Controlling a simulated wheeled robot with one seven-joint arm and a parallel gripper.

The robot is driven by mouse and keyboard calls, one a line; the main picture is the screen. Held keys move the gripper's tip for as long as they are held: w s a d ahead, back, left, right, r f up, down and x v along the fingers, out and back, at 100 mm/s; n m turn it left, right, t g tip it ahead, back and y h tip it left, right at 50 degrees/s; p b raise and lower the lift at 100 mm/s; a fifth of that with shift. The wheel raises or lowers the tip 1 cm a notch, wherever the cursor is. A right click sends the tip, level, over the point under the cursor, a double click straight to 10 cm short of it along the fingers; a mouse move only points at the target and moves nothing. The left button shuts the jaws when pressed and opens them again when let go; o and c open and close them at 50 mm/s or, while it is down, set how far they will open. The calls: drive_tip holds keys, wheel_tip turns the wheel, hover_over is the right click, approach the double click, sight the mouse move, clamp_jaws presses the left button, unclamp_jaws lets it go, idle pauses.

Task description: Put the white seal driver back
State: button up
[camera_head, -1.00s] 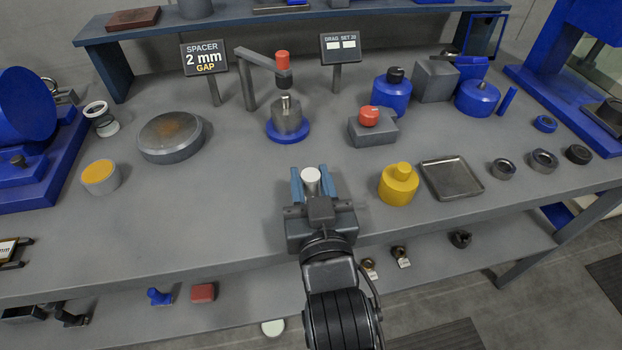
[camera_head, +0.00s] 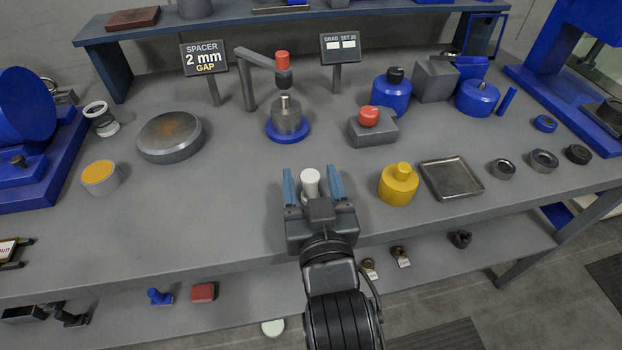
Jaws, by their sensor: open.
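The white seal driver (camera_head: 310,181) is a small white cylinder near the front middle of the bench. It stands between the blue fingers of my gripper (camera_head: 312,182). The fingers are spread, with a visible gap on each side of the driver. My gripper's body hides the driver's lower front, so I cannot tell exactly how its base rests.
A yellow weight (camera_head: 398,186) stands close on the right, beside a metal tray (camera_head: 452,178). A spindle on a blue base (camera_head: 288,127) is behind. A round grey plate (camera_head: 171,137) and an orange-topped cylinder (camera_head: 100,178) stand left. The bench (camera_head: 220,215) is clear left of my gripper.

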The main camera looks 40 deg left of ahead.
drive_tip(key=v, duration=1.2)
drive_tip(key=shift+b, duration=0.35)
drive_tip(key=shift+w, duration=0.15)
drive_tip(key=s+d+f+m+t+h, duration=0.1)
drive_tip(key=s+d+f+m+h, duration=0.15)
drive_tip(key=d, duration=0.85)
drive_tip(key=s+d+f+m+t+h, duration=0.1)
drive_tip(key=s+d+f+m+h, duration=0.2)
drive_tip(key=d, duration=0.8)
drive_tip(key=s+d+r+m+h, duration=0.2)
drive_tip(key=s+d+h, duration=0.1)
drive_tip(key=s+d, duration=0.3)
drive_tip(key=s+d+r+m+h, duration=0.1)
drive_tip(key=s+d+r+h, duration=0.1)
drive_tip(key=s+d+h, duration=0.2)
drive_tip(key=s+d, duration=0.2)
drive_tip(key=s, duration=0.2)
drive_tip(key=shift+s+d+r+m, duration=0.25)
drive_tip(key=shift+s+r+m, duration=0.05)
drive_tip(key=shift+r+m, duration=0.05)
drive_tip(key=shift+h, duration=0.25)
drive_tip(key=shift+r+p, duration=0.4)
